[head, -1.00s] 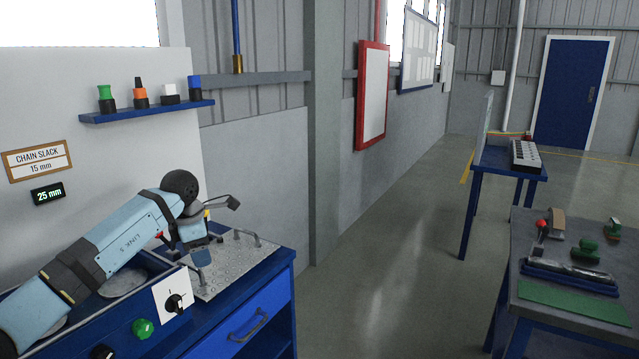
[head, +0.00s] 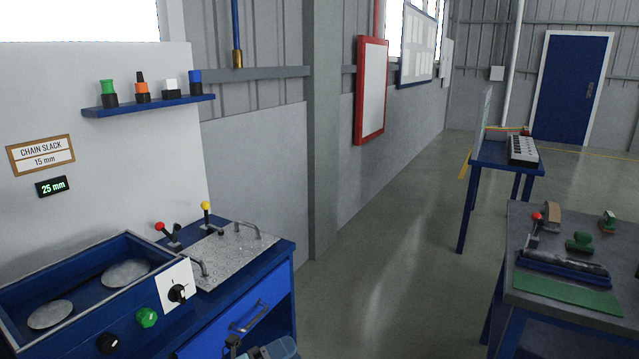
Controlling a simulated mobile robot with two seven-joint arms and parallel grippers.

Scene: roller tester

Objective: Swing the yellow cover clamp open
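The yellow-knobbed clamp (head: 206,207) stands upright on its short stem at the far edge of the tread-plate cover (head: 222,262). The cover lies flat on the blue bench and has two bar handles (head: 249,228). A red-knobbed lever (head: 162,228) leans to the left beside the cover's far left edge. No gripper is near the clamp, and nothing touches it. A small dark and light-blue part of my arm shows at the bottom edge. It is probably the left arm's end, but its fingers cannot be made out clearly. My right gripper is out of view.
The bench has an open blue tray (head: 84,290) with round discs, a black rotary switch (head: 177,293) and a green button (head: 147,317). A drawer handle (head: 249,316) juts from the front. A grey worktable (head: 520,230) stands right, with open floor between.

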